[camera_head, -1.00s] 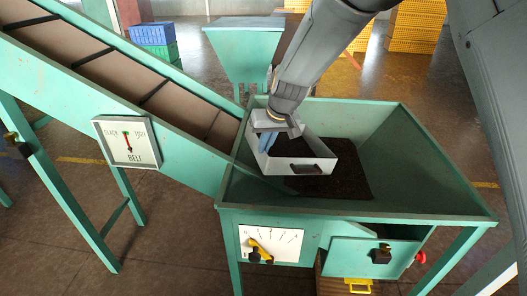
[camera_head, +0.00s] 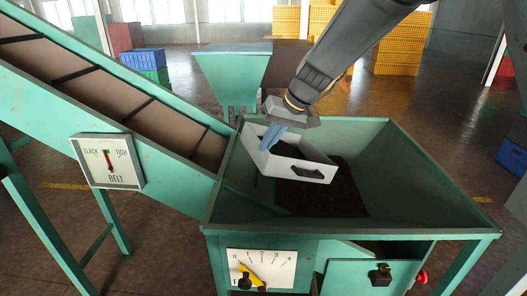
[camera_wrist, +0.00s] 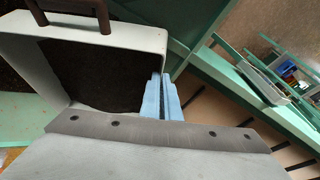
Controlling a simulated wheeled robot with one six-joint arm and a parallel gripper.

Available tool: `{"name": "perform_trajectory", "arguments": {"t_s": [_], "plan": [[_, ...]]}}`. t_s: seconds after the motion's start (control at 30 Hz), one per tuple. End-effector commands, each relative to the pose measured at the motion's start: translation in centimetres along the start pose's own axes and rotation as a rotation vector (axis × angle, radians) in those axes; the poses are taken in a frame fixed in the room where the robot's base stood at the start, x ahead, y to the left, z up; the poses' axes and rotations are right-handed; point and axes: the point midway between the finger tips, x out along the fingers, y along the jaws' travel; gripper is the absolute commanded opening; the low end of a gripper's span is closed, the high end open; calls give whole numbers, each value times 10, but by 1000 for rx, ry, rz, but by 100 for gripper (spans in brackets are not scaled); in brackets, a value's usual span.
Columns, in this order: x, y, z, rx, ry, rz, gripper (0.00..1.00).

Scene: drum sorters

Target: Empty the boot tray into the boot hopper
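I cannot tell how much of this material lies in the tray. My gripper (camera_head: 272,137) has its blue fingers (camera_wrist: 162,98) shut on the tray's side wall. The boot hopper (camera_head: 420,180) is a green open bin with a dark heap (camera_head: 335,195) on its floor.
A sloping green belt conveyor (camera_head: 120,90) meets the hopper's left side. A smaller green hopper (camera_head: 232,65) stands behind. The front carries a dial with a yellow pointer (camera_head: 247,274) and a door (camera_head: 350,278) with a black knob. Yellow crates (camera_head: 402,50) stand far back.

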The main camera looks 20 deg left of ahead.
Motion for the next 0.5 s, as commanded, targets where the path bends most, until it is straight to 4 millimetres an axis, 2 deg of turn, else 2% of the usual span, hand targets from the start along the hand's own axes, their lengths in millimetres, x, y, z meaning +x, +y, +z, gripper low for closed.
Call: {"name": "perform_trajectory", "arguments": {"t_s": [0.5], "plan": [[-33, 17, -16, 47, 4, -108, 0]]}}
